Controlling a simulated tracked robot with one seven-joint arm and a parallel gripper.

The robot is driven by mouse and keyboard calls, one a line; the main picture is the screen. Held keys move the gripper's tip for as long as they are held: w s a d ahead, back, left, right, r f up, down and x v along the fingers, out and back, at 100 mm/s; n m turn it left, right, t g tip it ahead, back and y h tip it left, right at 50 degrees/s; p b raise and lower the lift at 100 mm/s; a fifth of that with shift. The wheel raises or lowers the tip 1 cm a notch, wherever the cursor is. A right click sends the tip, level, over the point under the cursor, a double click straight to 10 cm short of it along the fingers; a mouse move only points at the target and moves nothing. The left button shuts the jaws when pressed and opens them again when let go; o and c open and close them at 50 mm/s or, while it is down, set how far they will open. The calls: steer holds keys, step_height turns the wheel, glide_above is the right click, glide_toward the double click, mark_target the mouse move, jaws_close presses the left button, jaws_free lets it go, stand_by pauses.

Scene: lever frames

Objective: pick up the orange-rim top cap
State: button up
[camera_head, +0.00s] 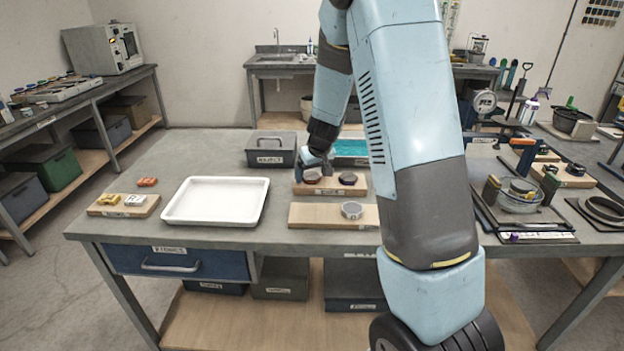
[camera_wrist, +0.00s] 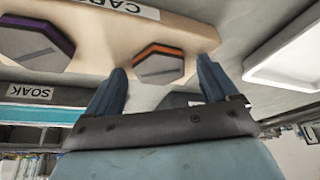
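The orange-rim top cap (camera_wrist: 160,66) is a grey hexagonal cap with an orange edge. It lies on a wooden board labelled CAPS (camera_wrist: 100,20). In the wrist view my gripper (camera_wrist: 162,64) is open, with one blue finger on each side of the cap and a gap showing at both sides. In the head view my gripper (camera_head: 316,161) is low over the left cap (camera_head: 312,177) on that board and partly hides it. A purple-rim cap (camera_wrist: 35,48) lies beside it on the same board, also in the head view (camera_head: 348,178).
A white tray (camera_head: 216,181) lies left of the boards. A front board (camera_head: 305,214) holds a grey round part (camera_head: 351,210).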

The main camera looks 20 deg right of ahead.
steer(key=c, duration=1.2)
steer(key=shift+c, duration=0.3)
steer(key=shift+r, duration=0.1)
